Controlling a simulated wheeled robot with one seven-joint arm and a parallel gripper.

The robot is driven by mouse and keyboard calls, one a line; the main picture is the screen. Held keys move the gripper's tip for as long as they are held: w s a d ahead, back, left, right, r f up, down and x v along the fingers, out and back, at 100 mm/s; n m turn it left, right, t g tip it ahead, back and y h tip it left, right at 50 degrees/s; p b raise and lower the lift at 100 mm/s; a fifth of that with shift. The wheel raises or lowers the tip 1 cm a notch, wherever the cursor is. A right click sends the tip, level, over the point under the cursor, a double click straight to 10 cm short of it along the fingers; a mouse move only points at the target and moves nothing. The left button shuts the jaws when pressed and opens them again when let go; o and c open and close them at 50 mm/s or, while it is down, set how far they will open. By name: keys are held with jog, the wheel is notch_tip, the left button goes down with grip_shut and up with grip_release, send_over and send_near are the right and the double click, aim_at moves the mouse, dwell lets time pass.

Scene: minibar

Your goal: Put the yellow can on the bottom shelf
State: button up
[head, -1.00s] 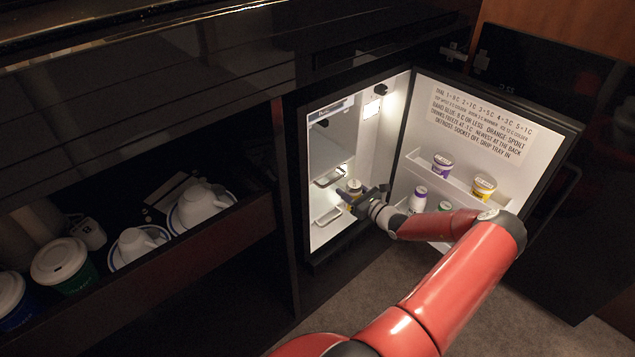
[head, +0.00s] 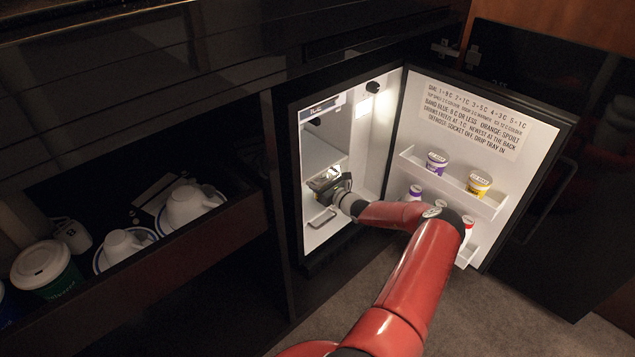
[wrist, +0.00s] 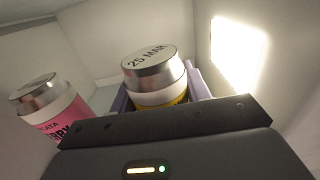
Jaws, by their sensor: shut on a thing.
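The yellow can (wrist: 157,82), with a silver lid marked "25 MAR", stands between the purple fingers of my gripper in the wrist view. My gripper (head: 325,182) is shut on it, inside the lit fridge and below a white shelf panel (head: 319,154). In the head view I cannot clearly make out the can at the gripper. The lower part of the can is hidden by the gripper body in the wrist view. I cannot tell whether the can touches any surface.
A pink can (wrist: 48,108) with a silver lid stands left of the yellow can. The open fridge door (head: 530,140) holds a purple cup (head: 436,163) and a yellow cup (head: 479,184) on its rack, with more containers lower. White cups (head: 190,205) sit in the drawer at left.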

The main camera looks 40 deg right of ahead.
jog(key=o, duration=1.2)
jog(key=shift+s+r, duration=0.1)
jog(key=s, duration=0.4)
jog(key=s+p, duration=0.1)
jog(key=s, duration=0.2)
jog(key=s+d, duration=0.1)
jog(key=s, duration=0.3)
jog(key=shift+s+p, duration=0.35)
jog(key=shift+s, duration=0.1)
